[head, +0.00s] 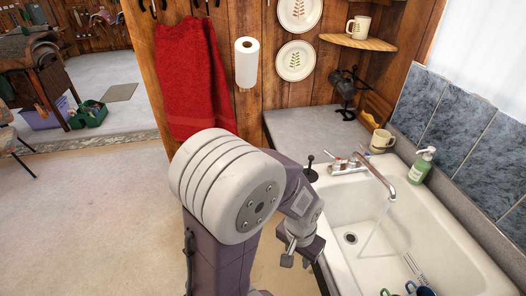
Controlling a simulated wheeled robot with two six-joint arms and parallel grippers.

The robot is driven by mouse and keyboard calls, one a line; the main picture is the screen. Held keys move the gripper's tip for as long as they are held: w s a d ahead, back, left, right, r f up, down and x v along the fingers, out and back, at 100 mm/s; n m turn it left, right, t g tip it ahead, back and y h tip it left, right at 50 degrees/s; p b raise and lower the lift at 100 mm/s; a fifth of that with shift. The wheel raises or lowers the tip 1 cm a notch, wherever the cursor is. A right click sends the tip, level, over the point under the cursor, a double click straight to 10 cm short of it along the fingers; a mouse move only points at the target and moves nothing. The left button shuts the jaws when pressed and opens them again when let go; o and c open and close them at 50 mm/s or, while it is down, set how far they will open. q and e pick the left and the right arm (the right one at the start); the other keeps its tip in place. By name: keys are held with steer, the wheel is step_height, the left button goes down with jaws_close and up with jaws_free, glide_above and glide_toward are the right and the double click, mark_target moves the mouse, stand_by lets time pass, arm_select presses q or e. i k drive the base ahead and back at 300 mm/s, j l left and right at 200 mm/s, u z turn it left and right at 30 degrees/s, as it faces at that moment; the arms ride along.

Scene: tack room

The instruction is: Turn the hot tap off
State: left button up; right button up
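The chrome tap (372,170) stands at the back edge of the white sink (456,262), its spout reaching over the basin. A thin stream of water (374,232) runs from the spout into the basin. A small lever handle (338,163) shows at the left of the tap base; which handle is the hot one is too small to tell. My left gripper (296,262) hangs left of the sink, near its left rim and apart from the tap. It points downward, and its finger gap is unclear. My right gripper is not in view.
A green soap bottle (421,166) and a cream mug (382,140) stand behind the sink near the tap. A black knob-topped object (311,168) rises by the sink's left corner. Colored cups (420,290) show at the basin's bottom edge. The grey counter (310,130) is mostly clear.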

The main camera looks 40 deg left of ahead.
mark_target(338, 160)
steer(key=u, duration=0.75)
steer(key=i+j+z, duration=0.1)
steer(key=i+j, duration=0.05)
